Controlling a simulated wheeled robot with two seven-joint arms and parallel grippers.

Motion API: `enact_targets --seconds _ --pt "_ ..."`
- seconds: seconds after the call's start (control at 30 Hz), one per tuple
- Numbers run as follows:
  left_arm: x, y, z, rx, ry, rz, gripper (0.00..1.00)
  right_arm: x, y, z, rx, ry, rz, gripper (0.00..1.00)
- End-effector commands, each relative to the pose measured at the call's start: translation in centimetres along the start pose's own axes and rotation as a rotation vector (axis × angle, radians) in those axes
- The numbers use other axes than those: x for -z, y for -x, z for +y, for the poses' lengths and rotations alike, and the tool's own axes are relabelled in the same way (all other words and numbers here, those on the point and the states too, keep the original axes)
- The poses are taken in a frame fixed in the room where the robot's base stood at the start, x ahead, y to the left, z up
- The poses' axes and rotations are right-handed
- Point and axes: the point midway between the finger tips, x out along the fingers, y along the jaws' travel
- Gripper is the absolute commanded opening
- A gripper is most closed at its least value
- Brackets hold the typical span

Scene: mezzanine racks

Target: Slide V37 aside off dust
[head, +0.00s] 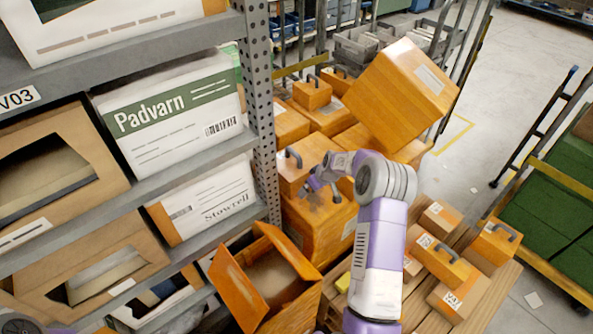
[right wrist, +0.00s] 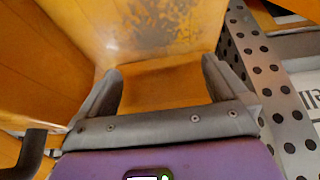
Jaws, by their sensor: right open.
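My right gripper (head: 325,178) reaches in among orange boxes beside the rack post; its fingers are apart with nothing between them. A handled orange box (head: 312,152) stands just behind it; its label is not readable. A larger orange box (head: 322,228) is below the gripper. In the right wrist view, a grey dust patch (right wrist: 165,28) lies on an orange surface just beyond the open right gripper (right wrist: 160,85). A dark handle (right wrist: 32,152) is at lower left there. I cannot tell which box is V37; a small box (head: 459,292) at lower right has a V label, digits unclear. My left gripper is out of view.
The perforated rack post (head: 262,120) stands close left of the gripper. A large tilted orange box (head: 400,95) leans over the stack. An open orange carton (head: 265,280) is in front. Small handled boxes (head: 440,262) sit on a wooden pallet (head: 490,300).

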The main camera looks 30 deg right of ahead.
Motion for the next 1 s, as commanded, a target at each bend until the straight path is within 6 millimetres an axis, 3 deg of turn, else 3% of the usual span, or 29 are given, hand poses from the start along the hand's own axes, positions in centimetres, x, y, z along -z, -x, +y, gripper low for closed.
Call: enact_targets --seconds 0.7,1.0 --pt "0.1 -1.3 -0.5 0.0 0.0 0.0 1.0 -2.7 1.3 0.0 0.0 0.001 0.0 1.0" --pt "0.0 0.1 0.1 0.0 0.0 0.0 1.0 -1.5 3.7 0.0 -0.001 0.001 0.001 1.0"
